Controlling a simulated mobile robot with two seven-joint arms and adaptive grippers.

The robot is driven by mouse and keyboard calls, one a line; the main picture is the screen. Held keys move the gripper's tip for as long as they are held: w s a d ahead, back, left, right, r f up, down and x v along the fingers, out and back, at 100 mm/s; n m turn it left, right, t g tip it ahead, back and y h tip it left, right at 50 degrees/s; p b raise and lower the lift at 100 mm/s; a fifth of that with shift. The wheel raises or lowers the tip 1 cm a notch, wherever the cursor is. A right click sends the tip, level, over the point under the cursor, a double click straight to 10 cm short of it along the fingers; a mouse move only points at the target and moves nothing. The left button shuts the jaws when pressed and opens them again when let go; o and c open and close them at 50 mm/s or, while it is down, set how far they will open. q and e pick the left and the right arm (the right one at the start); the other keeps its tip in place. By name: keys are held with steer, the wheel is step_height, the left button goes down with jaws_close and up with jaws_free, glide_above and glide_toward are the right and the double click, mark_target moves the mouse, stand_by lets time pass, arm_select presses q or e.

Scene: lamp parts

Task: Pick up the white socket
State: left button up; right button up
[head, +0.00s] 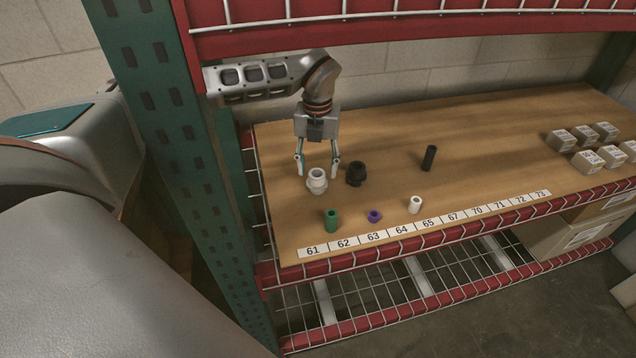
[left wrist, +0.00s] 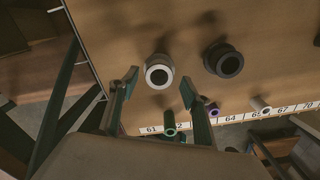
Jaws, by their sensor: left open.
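The white socket (head: 317,181) stands on the wooden shelf near its left end, above the 61 and 62 labels. In the left wrist view the white socket (left wrist: 159,71) shows its round open end, just beyond the fingertips and roughly centred between them. My left gripper (head: 318,167) is open, with its fingers pointing down on either side of the socket. It also shows in the left wrist view (left wrist: 158,82) with both fingers spread and nothing between them. Contact between fingers and socket cannot be made out. My right gripper is not in view.
A black socket (head: 356,173) stands close right of the white one. A green tube (head: 332,220), a purple part (head: 374,216) and a white tube (head: 415,204) stand nearer the front edge. A black tube (head: 429,158) and small boxes (head: 561,140) are farther right. A green rack post (head: 185,150) rises at left.

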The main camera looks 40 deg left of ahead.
mark_target(317, 174)
arm_select(q)
step_height(317, 174, down, 3)
steer(key=shift+a+f, duration=0.1)
steer(key=shift+r, duration=0.2)
steer(key=c, duration=1.2)
